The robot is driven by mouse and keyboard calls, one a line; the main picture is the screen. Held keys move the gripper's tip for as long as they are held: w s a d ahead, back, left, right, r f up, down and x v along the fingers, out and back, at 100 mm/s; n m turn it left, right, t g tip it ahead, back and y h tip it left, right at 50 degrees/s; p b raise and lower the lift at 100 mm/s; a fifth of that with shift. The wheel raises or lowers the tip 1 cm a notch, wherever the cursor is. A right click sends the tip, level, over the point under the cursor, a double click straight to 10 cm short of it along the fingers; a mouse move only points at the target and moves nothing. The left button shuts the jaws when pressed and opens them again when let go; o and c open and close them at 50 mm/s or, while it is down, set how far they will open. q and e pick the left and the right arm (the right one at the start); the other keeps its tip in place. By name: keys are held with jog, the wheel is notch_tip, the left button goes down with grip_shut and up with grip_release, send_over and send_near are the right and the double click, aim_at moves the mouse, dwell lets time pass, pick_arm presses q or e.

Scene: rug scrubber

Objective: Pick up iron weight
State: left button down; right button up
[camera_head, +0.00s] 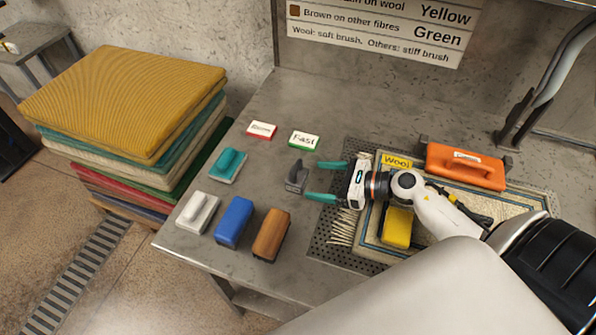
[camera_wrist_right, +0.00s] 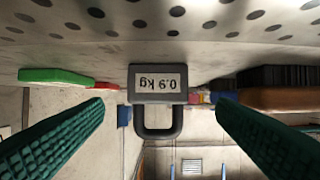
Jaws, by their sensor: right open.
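The iron weight (camera_head: 297,177) is a small dark grey block with a loop handle, on the grey table. In the right wrist view the weight (camera_wrist_right: 158,84) has a white label reading 0.9 kg upside down, and its handle hangs downward in that picture. My right gripper (camera_head: 317,180) is open, with its two teal fingers pointing left toward the weight. The weight lies just past the fingertips, in line with the gap between them. In the right wrist view the gripper (camera_wrist_right: 160,108) holds nothing. My left gripper is not in view.
A teal brush (camera_head: 228,165), white brush (camera_head: 197,212), blue block (camera_head: 234,220) and brown brush (camera_head: 271,234) lie left of the weight. Red (camera_head: 262,130) and green (camera_head: 304,140) labelled pads lie behind it. A rug sample, yellow sponge (camera_head: 397,228) and orange box (camera_head: 465,167) lie right.

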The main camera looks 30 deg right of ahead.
aim_at(289, 175)
jog(key=x, duration=0.2)
jog(key=shift+w+a+r+p, duration=0.1)
jog(key=shift+w+a+p, duration=0.15)
jog(key=shift+a+p, duration=0.05)
jog(key=shift+w+a+f, duration=0.2)
jog(key=shift+w, duration=0.1)
jog(key=p+x, duration=0.2)
jog(key=x, duration=0.2)
jog(key=shift+w+a, duration=0.2)
jog(key=shift+w, duration=0.2)
jog(key=shift+w+a+f, duration=0.1)
jog(key=shift+w+f, duration=0.05)
jog(key=shift+w, duration=0.05)
jog(key=shift+s, duration=0.1)
jog(key=c, duration=1.6)
grip_shut()
